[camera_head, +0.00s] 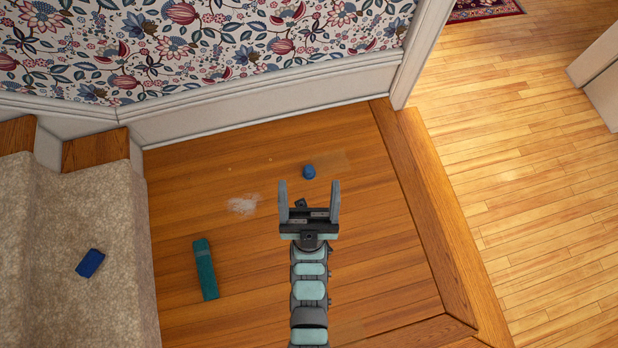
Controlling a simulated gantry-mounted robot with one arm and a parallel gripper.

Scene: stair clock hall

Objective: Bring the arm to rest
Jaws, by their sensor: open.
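My gripper (309,202) is in the middle of the view, at the end of my arm, which reaches up from the bottom edge. Its two grey fingers stand wide apart with nothing between them. A small blue round object (309,172) lies on the wooden floor just beyond the fingertips in the picture. It appears apart from them. How high the gripper is above the floor I cannot tell.
A teal oblong block (205,269) lies on the floor left of my arm. A pale powdery patch (243,204) is near it. A dark blue object (90,263) rests on the carpeted stairs (50,210). A papered wall (220,45) bounds the back; open floor (540,190) extends right.

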